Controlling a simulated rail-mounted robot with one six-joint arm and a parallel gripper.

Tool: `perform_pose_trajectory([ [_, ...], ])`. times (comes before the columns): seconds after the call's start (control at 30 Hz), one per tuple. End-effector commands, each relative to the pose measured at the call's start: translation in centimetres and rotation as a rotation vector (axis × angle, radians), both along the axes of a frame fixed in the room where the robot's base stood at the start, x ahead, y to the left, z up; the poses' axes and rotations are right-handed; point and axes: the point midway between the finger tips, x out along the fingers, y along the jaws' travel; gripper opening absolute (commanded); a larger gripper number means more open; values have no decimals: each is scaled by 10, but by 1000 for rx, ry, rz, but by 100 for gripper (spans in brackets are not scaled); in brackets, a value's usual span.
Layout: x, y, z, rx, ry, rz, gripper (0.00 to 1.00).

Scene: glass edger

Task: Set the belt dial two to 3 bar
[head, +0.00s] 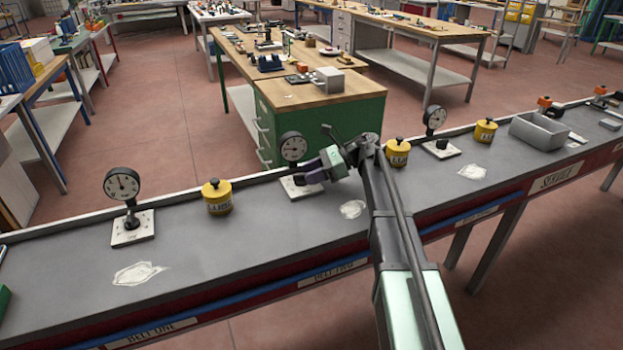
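The gripper hides the spot where the knob sits. I cannot tell whether the fingers touch the knob or whether they are open or shut.
A similar gauge (122,184) stands at left on belt one and another (435,118) at right. Yellow pots (217,197), (397,153), (485,131) stand between and beside them. A grey bin (539,132) is at far right. The front bench surface is mostly clear.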

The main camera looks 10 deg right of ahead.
Motion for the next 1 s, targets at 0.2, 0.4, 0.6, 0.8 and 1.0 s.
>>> perform_pose_trajectory([
  [0.2,0,2,0,0,1,-1,38],
  [0.4,0,2,0,0,1,-1,14],
  [0.6,0,3,0,0,1,0,0],
  [0.8,-1,3,-1,0,1,-9,0],
  [1.0,-4,4,-1,0,1,-64,0],
])
